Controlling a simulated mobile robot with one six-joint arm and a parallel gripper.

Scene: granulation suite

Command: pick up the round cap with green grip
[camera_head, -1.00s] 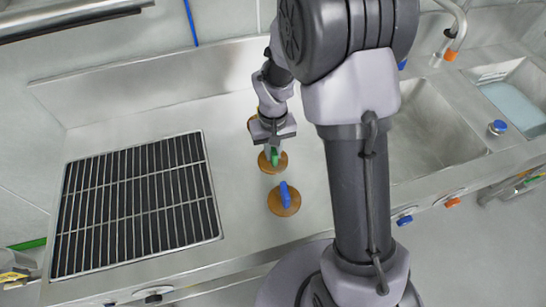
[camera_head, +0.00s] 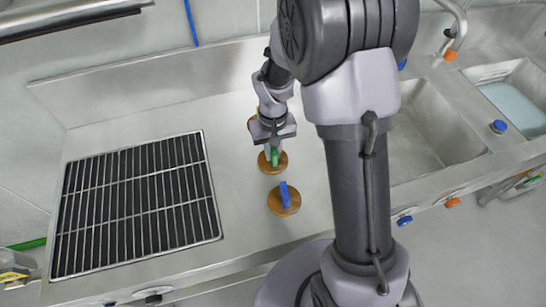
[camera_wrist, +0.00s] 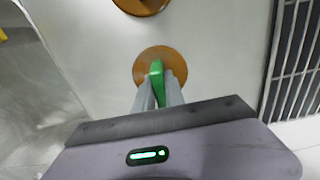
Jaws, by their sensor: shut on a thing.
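The round cap with green grip (camera_head: 281,166) is a brown disc with an upright green handle, on the steel counter in the head view. It also shows in the wrist view (camera_wrist: 148,57). My gripper (camera_head: 272,147) is above it, with its fingers shut on the green grip. In the wrist view my gripper's fingers (camera_wrist: 158,92) stand on both sides of the green grip. Whether the disc touches the counter or is slightly raised I cannot tell.
A similar round cap with blue grip (camera_head: 285,205) lies just in front. Another brown disc (camera_head: 251,123) is partly hidden behind my gripper. A black grille (camera_head: 135,205) lies to the left, and a sink basin (camera_head: 430,135) to the right. Bare counter (camera_head: 232,165) lies between grille and caps.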

